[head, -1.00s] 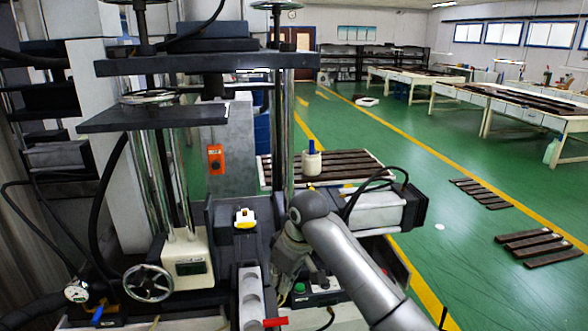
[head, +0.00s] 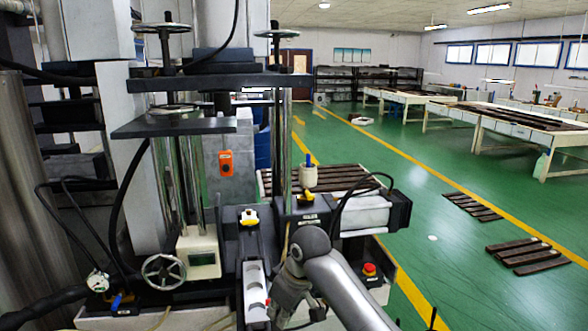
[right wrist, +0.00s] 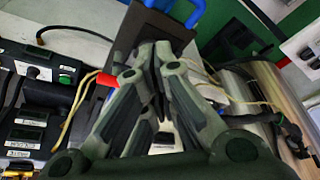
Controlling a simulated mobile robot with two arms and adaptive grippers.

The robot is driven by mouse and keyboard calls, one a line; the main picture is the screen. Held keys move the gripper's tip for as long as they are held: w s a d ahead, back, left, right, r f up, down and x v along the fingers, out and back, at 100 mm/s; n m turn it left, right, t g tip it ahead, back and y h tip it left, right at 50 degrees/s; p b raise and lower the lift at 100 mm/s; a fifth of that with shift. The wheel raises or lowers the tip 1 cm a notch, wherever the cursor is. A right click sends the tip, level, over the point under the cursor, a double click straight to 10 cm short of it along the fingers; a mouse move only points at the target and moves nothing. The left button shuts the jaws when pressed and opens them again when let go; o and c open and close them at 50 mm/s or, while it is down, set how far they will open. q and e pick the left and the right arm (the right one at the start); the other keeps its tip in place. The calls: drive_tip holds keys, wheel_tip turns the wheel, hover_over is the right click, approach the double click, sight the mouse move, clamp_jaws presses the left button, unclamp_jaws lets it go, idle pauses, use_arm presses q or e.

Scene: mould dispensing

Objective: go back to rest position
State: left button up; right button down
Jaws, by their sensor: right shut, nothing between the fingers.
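My right gripper (right wrist: 156,62) shows large in the right wrist view, with its dark fingers drawn together and nothing between them. In the head view the right gripper (head: 284,308) points down at the bottom centre, partly cut off by the frame edge. It is just right of the pale slotted rail (head: 256,282) on the machine. Whether it touches the machine cannot be told. My left gripper is not in view.
The machine with a handwheel (head: 164,271) and upright rods stands at the left and centre. A red stop button (head: 369,268) is right of my arm. Dark slats (head: 527,256) lie on the green floor at right, with open floor around them.

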drive_tip(key=s+d+f+m, duration=0.2)
drive_tip(key=s+d+f, duration=0.2)
drive_tip(key=s+f, duration=0.4)
drive_tip(key=s+d+f+m, duration=0.2)
drive_tip(key=s+d+f, duration=0.3)
drive_tip(key=s+f, duration=0.25)
drive_tip(key=s+d+m+t+h, duration=0.25)
drive_tip(key=s+d+m, duration=0.25)
drive_tip(key=s+d, duration=1.2)
wheel_tip(320, 180, down, 29)
drive_tip(key=s+a+g+b, duration=0.2)
drive_tip(key=s+b, duration=0.1)
drive_tip(key=b, duration=0.1)
use_arm(q)
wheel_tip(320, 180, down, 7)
drive_tip(key=b, duration=0.2)
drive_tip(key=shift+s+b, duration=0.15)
drive_tip(key=shift+b, duration=0.25)
use_arm(e)
drive_tip(key=s+d+f+g, duration=0.1)
drive_tip(key=s+d+f, duration=0.1)
drive_tip(key=s+f, duration=1.5)
wheel_tip(320, 180, down, 3)
drive_tip(key=shift+d+r+n+h, duration=0.1)
drive_tip(key=shift+d+n+h, duration=0.25)
drive_tip(key=shift+n, duration=0.05)
